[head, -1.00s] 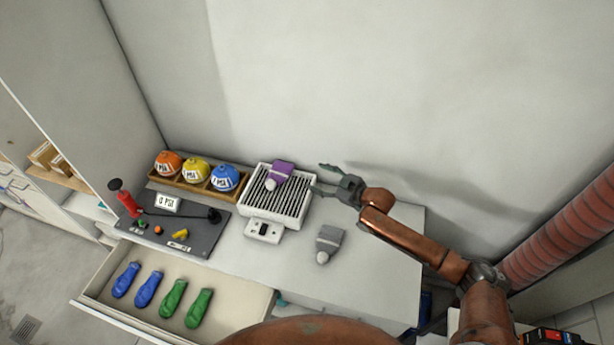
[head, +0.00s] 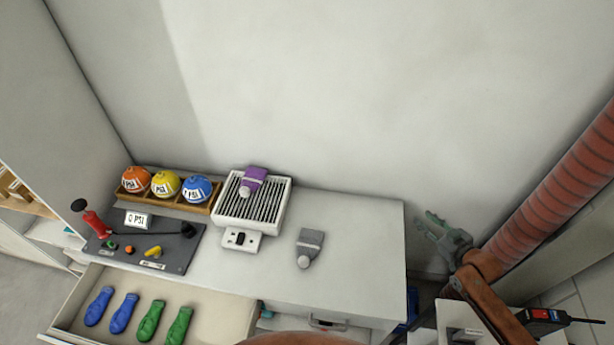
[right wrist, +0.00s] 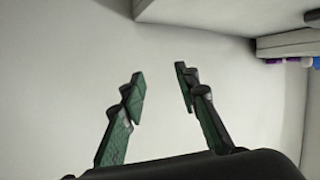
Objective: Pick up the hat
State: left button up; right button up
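A purple hat-like item with a pale round end (head: 252,181) lies on the slatted white tray unit. A similar grey hat-like item (head: 309,247) lies on the bare white tabletop to its right. My right gripper (head: 428,224) is off the table's right side, near the wall, well apart from both. In the right wrist view my right gripper (right wrist: 160,77) is open, with nothing between its fingers. A small purple patch (right wrist: 274,61) shows at that view's right edge, too small to identify. My left gripper is not in view.
The white table (head: 365,255) is clear around the grey item. A wooden rack (head: 133,193) holds orange, yellow and blue balls. A dark control panel (head: 130,253) stands left. An open drawer (head: 222,312) holds blue and green items. A red ribbed column (head: 545,195) rises at right.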

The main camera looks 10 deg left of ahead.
aim_at(253, 178)
jog(key=z, duration=0.1)
jog(key=k, duration=0.5)
jog(key=u, duration=1.45)
jog(key=i, duration=0.5)
jog(key=z, duration=0.1)
